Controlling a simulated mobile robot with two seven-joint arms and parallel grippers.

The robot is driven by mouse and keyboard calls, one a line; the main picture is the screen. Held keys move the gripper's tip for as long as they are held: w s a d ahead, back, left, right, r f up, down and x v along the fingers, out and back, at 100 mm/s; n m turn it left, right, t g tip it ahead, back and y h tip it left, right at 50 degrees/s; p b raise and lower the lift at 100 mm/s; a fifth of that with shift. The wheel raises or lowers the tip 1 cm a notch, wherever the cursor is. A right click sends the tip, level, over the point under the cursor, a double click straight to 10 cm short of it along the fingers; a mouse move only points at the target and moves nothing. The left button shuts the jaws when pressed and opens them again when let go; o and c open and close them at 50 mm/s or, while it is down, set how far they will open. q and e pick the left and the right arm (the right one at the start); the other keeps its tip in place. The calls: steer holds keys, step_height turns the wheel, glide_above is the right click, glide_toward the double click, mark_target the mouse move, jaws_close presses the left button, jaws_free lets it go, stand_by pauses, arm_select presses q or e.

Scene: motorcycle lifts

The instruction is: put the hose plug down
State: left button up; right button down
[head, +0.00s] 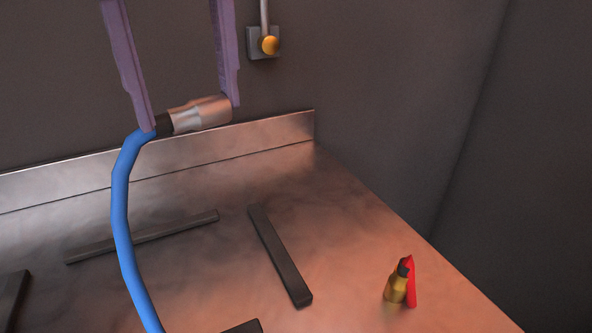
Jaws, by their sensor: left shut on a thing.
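The hose plug (203,113) is a silver metal fitting with a dark collar on the end of a blue hose (122,215). My left gripper (191,117) comes down from the top with two purple fingers and is shut on the plug, one finger by the collar and one by the silver tip. The plug lies roughly sideways and appears held above the bench, in front of its back edge. The blue hose hangs from the collar and runs down out of the bottom of the view. My right gripper is not in view.
The metal bench (345,225) has a raised back edge (290,130). Several dark bars lie on it, one (280,257) near the middle. A brass fitting with a red part (397,285) stands at the right. A wall fixture with an orange knob (270,45) is behind.

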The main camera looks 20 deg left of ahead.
arm_select(q)
steer(key=shift+a+f+m, duration=0.25)
steer(key=shift+f+m, duration=0.3)
steer(key=shift+m, duration=0.65)
step_height(320, 180, down, 16)
steer(key=shift+r+b, duration=0.2)
steer(key=shift+b, duration=1)
steer(key=shift+f+b, duration=0.35)
steer(key=shift+f, duration=1.85)
steer(key=shift+f, duration=0.6)
